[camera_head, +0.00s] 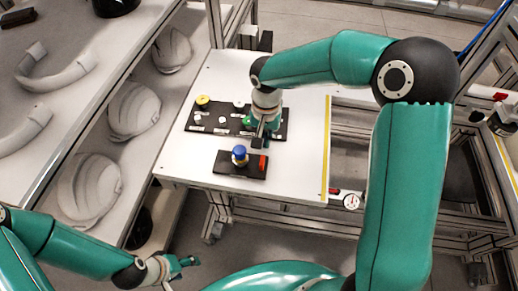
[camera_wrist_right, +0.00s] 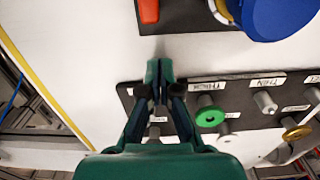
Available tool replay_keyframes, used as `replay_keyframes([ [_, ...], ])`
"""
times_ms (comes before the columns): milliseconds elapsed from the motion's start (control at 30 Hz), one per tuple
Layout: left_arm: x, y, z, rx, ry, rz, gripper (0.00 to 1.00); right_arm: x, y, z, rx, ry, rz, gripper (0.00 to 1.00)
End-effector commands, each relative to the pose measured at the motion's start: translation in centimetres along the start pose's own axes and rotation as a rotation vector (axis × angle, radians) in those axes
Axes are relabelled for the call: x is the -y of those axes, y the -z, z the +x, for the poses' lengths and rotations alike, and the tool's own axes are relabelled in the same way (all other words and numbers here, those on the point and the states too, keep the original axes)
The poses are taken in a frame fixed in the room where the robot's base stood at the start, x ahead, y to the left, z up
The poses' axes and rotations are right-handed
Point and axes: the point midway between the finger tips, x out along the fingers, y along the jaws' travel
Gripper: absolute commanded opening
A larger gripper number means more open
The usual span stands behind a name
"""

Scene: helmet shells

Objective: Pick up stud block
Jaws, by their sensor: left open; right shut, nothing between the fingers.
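A small black block (camera_head: 228,168) lies on the white table, with a round blue cap (camera_head: 239,152) and a red piece (camera_head: 263,162) on it. It fits the stud block best, though no label confirms this. Its edge shows at the top of the right wrist view (camera_wrist_right: 195,18), with the large blue cap (camera_wrist_right: 285,14) and the orange-red piece (camera_wrist_right: 149,10). My right gripper (camera_head: 259,139) is shut and empty, above the gap between this block and a longer black board. Its fingertips (camera_wrist_right: 158,72) meet in the wrist view. My left gripper (camera_head: 187,261) is open, away from the table at lower left.
The long black board (camera_head: 200,118) carries labelled pegs, a yellow ring (camera_head: 203,100) and a green ring (camera_wrist_right: 210,117). White helmet shells (camera_head: 133,108) sit on a shelf at left. The white table (camera_head: 305,130) is clear toward its yellow right edge strip (camera_head: 326,150).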

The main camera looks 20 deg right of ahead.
Motion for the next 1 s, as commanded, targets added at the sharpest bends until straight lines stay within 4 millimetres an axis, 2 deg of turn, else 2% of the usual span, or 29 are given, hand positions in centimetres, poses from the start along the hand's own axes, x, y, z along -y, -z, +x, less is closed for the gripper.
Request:
replay_keyframes([
  [33, -0.1, 0.0, -0.4, 0.000, 0.000, 0.000, 0.62, 0.1, -1.1, -0.6, 0.000, 0.002, -0.004, 0.00],
  [100, -0.2, 0.0, -0.5, 0.000, 0.000, 0.000, 0.62, 0.0, -2.1, -0.5, 0.000, 0.002, -0.004, 0.00],
  [233, -0.2, 0.0, -0.7, 0.000, 0.000, 0.000, 0.62, 0.0, -3.3, -0.5, 0.000, 0.001, -0.003, 0.00],
  [667, -0.2, 0.0, -0.7, 0.000, 0.000, 0.000, 0.62, 0.0, -3.8, -0.4, -0.001, 0.003, -0.001, 0.00],
  [767, 0.0, 0.0, -0.1, 0.000, 0.000, 0.000, 0.62, 0.1, -4.3, -0.2, -0.002, 0.003, -0.002, 0.00],
  [1000, 0.9, 0.0, 2.4, 0.000, 0.000, 0.000, 0.62, 0.1, -8.0, 0.1, -0.002, 0.003, -0.003, 0.00],
])
